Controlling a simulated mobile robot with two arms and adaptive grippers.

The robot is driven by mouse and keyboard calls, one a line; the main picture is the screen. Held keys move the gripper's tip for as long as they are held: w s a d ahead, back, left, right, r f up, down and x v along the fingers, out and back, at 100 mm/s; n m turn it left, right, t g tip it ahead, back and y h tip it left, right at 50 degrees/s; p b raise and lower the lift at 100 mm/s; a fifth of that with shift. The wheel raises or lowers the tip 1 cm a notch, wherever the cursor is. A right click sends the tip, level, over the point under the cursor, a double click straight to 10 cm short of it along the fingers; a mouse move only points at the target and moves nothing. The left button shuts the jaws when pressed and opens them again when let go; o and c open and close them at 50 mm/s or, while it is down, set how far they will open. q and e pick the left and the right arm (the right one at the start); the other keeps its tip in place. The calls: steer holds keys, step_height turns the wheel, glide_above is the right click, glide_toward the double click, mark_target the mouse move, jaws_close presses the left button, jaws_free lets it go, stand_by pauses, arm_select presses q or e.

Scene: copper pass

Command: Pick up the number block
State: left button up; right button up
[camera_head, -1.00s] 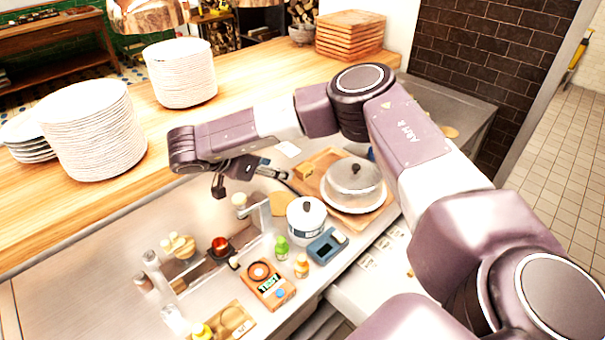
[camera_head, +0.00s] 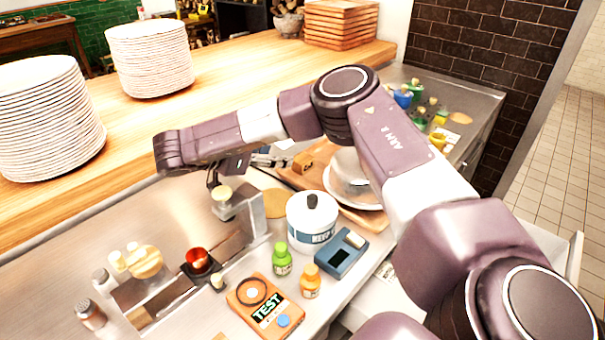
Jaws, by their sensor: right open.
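A small orange-tan block (camera_head: 303,162), which looks like the number block, sits at the left end of a wooden board (camera_head: 320,152) on the steel counter. Its face carries a dark mark too small to read. My right arm crosses the view from the right. My right gripper (camera_head: 247,173) is open, just left of the block; one finger reaches close to it. I cannot tell whether they touch. Nothing shows between the fingers. My left gripper is not in view.
A domed lid on a plate (camera_head: 374,196), partly hidden by my arm, stands right of the block. A white pot (camera_head: 311,219), green bottle (camera_head: 282,260), orange bottle (camera_head: 310,283), blue device (camera_head: 341,252) and orange TEST device (camera_head: 264,305) stand in front. Plate stacks (camera_head: 150,60) line the wooden shelf.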

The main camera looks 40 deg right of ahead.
mark_target(302, 159)
steer(key=p+x, duration=0.1)
steer(key=x, duration=0.6)
steer(key=shift+a+f+p, duration=0.1)
steer(key=shift+f+p, duration=0.05)
steer(key=shift+p, duration=0.2)
steer(key=x, duration=0.2)
steer(key=p+x, duration=0.1)
steer(key=x, duration=0.2)
steer(key=shift+w+f, duration=0.25)
steer(key=shift+f, duration=0.2)
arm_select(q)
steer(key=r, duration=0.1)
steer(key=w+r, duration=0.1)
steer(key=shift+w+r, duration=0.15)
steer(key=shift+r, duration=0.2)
arm_select(e)
steer(key=shift+c, duration=0.2)
steer(key=shift+c, duration=1.2)
jaws_close()
steer(key=shift+r, duration=0.1)
